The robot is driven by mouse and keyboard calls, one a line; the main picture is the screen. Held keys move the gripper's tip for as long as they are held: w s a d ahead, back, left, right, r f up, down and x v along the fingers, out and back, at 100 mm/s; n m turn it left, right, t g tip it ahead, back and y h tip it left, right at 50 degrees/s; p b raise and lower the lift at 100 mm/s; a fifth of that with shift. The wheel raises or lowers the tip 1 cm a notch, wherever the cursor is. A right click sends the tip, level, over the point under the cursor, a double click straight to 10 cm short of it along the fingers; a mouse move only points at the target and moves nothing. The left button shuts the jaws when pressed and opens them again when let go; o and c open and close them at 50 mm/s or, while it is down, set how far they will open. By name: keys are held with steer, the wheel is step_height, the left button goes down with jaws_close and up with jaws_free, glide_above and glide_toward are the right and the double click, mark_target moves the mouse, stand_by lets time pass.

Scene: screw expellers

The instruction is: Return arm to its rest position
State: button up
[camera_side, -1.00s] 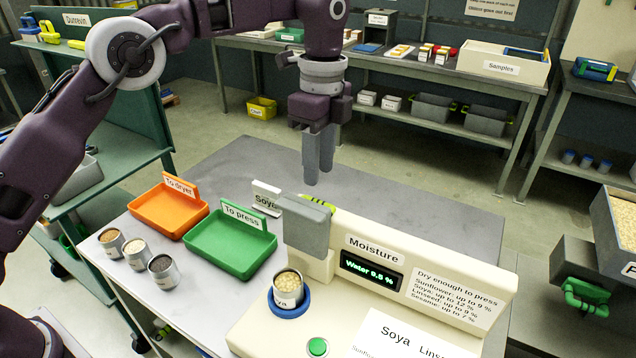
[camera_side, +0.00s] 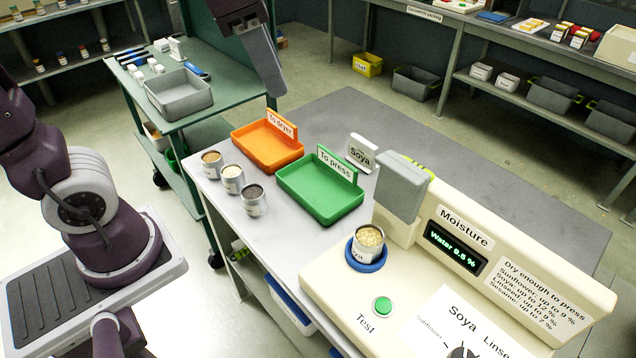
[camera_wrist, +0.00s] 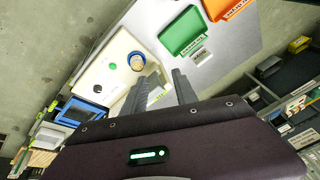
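My gripper (camera_side: 272,88) is at the top of the side view, above and behind the orange tray, with its upper part cut off. In the wrist view my gripper (camera_wrist: 159,75) shows two grey fingers apart with nothing between them. The cream moisture meter (camera_side: 335,290) stands on the table, its screen (camera_side: 452,246) lit with a water percentage. A soya sample cup (camera_side: 366,245) full of pale beans sits upright in the blue ring (camera_side: 367,262) of the meter, apart from my gripper. It also shows in the wrist view (camera_wrist: 137,60).
An orange "To dryer" tray (camera_side: 250,140) and a green "To press" tray (camera_side: 320,212) stand empty on the table. Several small sample tins (camera_side: 232,179) stand to their left. A white "Soya" card (camera_side: 360,152) stands behind. A green trolley (camera_side: 190,120) holds a grey bin (camera_side: 180,100).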

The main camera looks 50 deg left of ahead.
steer(key=s+a+f+n+t, duration=0.1)
steer(key=s+f+n, duration=0.4)
steer(key=s, duration=0.6)
steer(key=shift+a+f+n+t, duration=0.4)
steer(key=shift+a+f, duration=0.35)
steer(key=shift+a, duration=0.05)
